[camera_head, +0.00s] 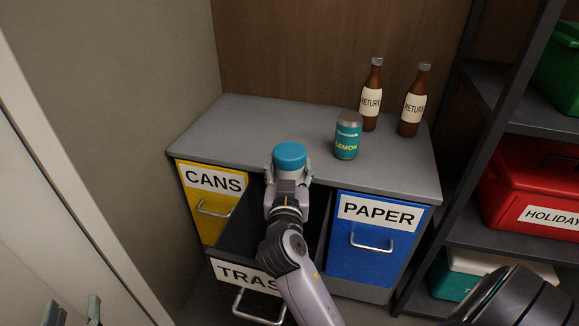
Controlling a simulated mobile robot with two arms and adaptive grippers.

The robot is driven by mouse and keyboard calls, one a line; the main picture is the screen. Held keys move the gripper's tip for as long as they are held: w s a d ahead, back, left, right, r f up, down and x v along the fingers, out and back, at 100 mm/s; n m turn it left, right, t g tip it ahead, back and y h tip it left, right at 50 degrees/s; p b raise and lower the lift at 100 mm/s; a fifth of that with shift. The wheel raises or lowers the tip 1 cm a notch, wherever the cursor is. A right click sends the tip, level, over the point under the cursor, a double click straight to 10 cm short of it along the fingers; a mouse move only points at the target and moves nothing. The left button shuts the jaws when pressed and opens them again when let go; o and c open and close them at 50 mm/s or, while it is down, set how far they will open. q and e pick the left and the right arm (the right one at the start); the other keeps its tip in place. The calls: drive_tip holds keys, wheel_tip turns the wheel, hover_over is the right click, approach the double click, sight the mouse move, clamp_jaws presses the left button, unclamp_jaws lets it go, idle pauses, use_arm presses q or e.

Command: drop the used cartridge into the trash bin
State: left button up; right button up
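The yellow CANS drawer (206,219) is left of the trash bin and the blue PAPER drawer (374,255) is right; both are shut. A LEMON can (346,136) and two brown bottles (371,97) (413,101) stand on the grey top (235,120). A dark shelf (480,238) with boxes is at right.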

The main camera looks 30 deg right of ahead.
drive_tip(key=o, duration=1.5)
drive_tip(key=shift+r, duration=0.1)
wheel_tip(320, 180, up, 10)
drive_tip(key=shift+f, duration=0.1)
